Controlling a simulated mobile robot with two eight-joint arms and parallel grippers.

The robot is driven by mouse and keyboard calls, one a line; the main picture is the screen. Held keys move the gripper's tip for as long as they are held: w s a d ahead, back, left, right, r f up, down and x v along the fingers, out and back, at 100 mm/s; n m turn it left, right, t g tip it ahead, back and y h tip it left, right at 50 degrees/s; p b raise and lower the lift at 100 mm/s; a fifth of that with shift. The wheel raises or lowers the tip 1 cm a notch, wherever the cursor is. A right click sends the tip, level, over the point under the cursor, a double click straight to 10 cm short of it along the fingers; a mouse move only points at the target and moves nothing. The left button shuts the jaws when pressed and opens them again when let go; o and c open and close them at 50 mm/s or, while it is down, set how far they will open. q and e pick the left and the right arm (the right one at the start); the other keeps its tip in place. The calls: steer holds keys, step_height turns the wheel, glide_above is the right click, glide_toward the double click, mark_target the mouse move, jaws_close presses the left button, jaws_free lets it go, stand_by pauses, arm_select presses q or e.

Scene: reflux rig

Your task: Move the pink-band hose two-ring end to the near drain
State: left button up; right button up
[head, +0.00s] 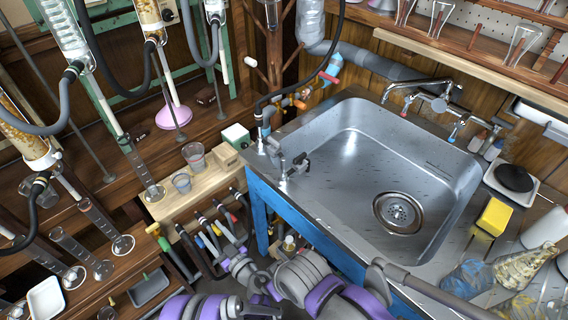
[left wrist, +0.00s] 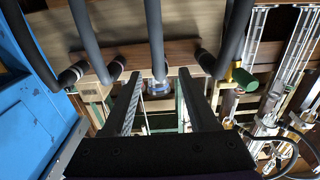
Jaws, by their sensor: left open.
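My left gripper (head: 208,232) is low beside the blue-sided sink bench, below the small wooden shelf. In the left wrist view its two long dark fingers (left wrist: 165,95) stand apart with a clear gap. Colour-banded hose ends (head: 212,236) with green, yellow, blue and red marks lie close around it; I cannot tell which is the pink-band one or see its two rings. In the wrist view several grey hoses with black ends (left wrist: 158,68) are ahead of the fingers; none is clearly held. The round sink drain (head: 398,213) is in the basin; I cannot identify the near drain for certain.
The steel sink (head: 340,140) has small fittings (head: 298,166) on its left rim. Beakers (head: 194,155) stand on the wooden shelf (head: 165,208). Glassware and hanging hoses crowd the left. A yellow sponge (head: 494,216) and wrapped flasks occupy the right counter.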

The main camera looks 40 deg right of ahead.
mark_target(207, 226)
arm_select(q)
steer(key=shift+w+b, duration=0.35)
steer(key=shift+w, duration=1.7)
steer(key=shift+b, duration=0.35)
jaws_close()
stand_by(0.9)
steer(key=shift+s, duration=0.2)
steer(key=shift+s+b, duration=0.65)
steer(key=shift+s, duration=2.15)
